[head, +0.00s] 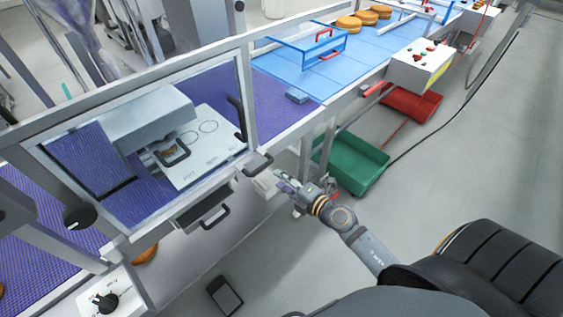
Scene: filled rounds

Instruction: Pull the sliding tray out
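A white plate (207,158) with two ring outlines and a dark handle (173,152) lies inside the machine, seen through its clear window. It looks like the sliding tray. A shallow grey drawer (190,218) with a black handle (216,217) sits below the window frame; I cannot tell for certain which of the two is the tray. My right gripper (281,181) is outside the machine, right of the window frame, apart from both handles. It looks empty, but its fingers are too small to tell open from shut. My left gripper is not in view.
A blue conveyor (350,70) carries several filled rounds (348,23). A green crate (352,164) and a red bin (411,103) are on the floor.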

